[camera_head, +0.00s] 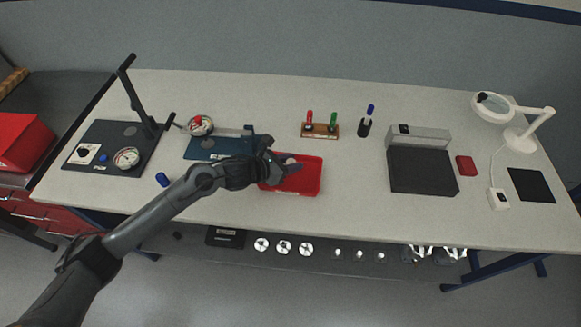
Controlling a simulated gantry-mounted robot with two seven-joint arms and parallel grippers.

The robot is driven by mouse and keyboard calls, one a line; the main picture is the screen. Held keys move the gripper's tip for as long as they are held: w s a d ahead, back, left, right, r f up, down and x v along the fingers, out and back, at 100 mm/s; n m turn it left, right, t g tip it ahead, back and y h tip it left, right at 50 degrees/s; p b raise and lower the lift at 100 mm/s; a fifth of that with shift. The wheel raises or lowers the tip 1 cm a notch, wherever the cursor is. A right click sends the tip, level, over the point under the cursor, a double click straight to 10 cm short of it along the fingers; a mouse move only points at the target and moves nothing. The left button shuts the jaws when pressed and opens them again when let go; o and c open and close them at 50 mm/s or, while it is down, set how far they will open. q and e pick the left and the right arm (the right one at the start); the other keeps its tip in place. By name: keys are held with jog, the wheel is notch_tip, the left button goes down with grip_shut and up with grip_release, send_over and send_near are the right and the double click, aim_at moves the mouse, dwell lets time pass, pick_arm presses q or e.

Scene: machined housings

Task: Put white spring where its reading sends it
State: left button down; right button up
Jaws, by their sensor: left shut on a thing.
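My left gripper (284,166) reaches in from the lower left and is over the red tray (311,181). Its jaws are shut on a small pale piece, taken as the white spring (291,161), mostly hidden by the fingers. I cannot tell whether the piece touches the tray floor. A stand with a dial gauge (127,158) is on the dark plate at the left. A second dial (200,125) is at the blue-green fixture (205,148), left of the tray. My right gripper is not in view.
The table's front middle is clear.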

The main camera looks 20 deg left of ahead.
pick_arm(q)
notch_tip(320, 180, down, 2)
jog(key=shift+f, duration=0.2)
jog(key=shift+f+b, duration=0.2)
jog(key=shift+b, duration=0.1)
jog(key=c, duration=0.8)
grip_release()
jog(key=shift+r, duration=0.2)
